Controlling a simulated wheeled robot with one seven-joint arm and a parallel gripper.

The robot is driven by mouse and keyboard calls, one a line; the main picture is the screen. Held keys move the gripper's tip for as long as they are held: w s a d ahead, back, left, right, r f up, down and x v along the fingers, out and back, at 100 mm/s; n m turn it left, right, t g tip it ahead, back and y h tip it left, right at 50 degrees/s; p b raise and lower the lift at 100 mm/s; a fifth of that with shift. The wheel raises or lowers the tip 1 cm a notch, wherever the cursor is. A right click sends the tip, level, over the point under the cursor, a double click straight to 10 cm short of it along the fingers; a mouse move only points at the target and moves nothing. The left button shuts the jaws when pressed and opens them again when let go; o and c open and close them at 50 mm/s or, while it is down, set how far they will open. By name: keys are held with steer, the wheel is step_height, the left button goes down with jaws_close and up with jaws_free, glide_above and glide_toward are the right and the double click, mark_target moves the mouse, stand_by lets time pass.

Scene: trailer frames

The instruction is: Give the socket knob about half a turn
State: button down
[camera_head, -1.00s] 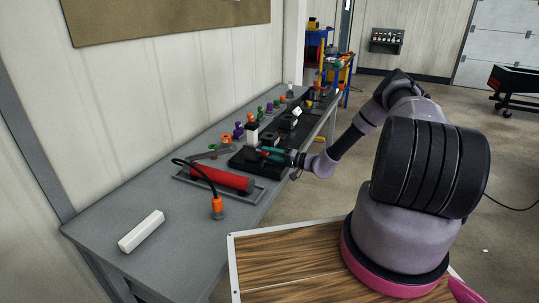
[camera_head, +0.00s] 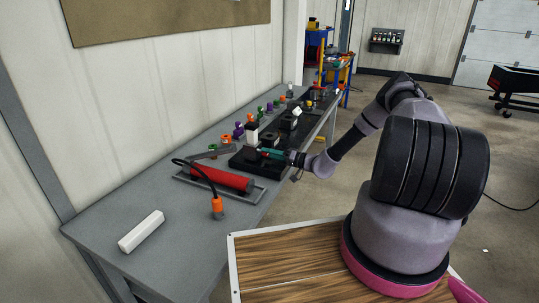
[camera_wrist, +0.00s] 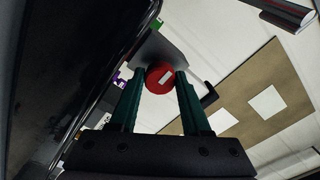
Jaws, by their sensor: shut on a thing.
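The socket knob (camera_wrist: 159,79) is a round red disc with a short white mark on its face, in the wrist view. My gripper (camera_wrist: 161,76) has its two green fingers on either side of it, shut on it. The grey piece (camera_wrist: 164,50) behind the knob fills part of the view. In the head view my gripper (camera_head: 265,152) reaches to the front of a dark box with an upright white block (camera_head: 252,134) on it.
The grey bench (camera_head: 125,212) carries a red cylinder (camera_head: 222,179) on a frame, an orange-ended cable (camera_head: 217,208) and a white bar (camera_head: 141,231). Several coloured knobs and black boxes stand farther along. The bench's near left part is mostly clear.

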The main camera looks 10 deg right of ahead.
steer(key=shift+c, duration=1.9)
jaws_free()
steer(key=shift+d, duration=0.1)
steer(key=v, duration=1)
steer(key=shift+s+d, duration=0.25)
steer(key=shift+d, duration=0.05)
steer(key=s+a+r+n+g+h, duration=0.1)
steer(key=s+a+r+g+h, duration=0.2)
steer(key=r, duration=0.7)
steer(key=s+a+r+n+g+h, duration=0.1)
steer(key=s+r+g+h, duration=0.3)
steer(key=r, duration=0.6)
steer(key=s+a+r+g, duration=0.25)
steer(key=s+r, duration=0.25)
steer(key=r, duration=0.5)
steer(key=s+d+r+m+t+h, duration=0.3)
steer(key=s+r+m+t+h, duration=0.2)
steer(key=s+r, duration=1.3)
steer(key=s+m+t, duration=0.1)
steer(key=s, duration=0.2)
steer(key=shift+s+h, duration=0.25)
steer(key=shift+h, duration=0.05)
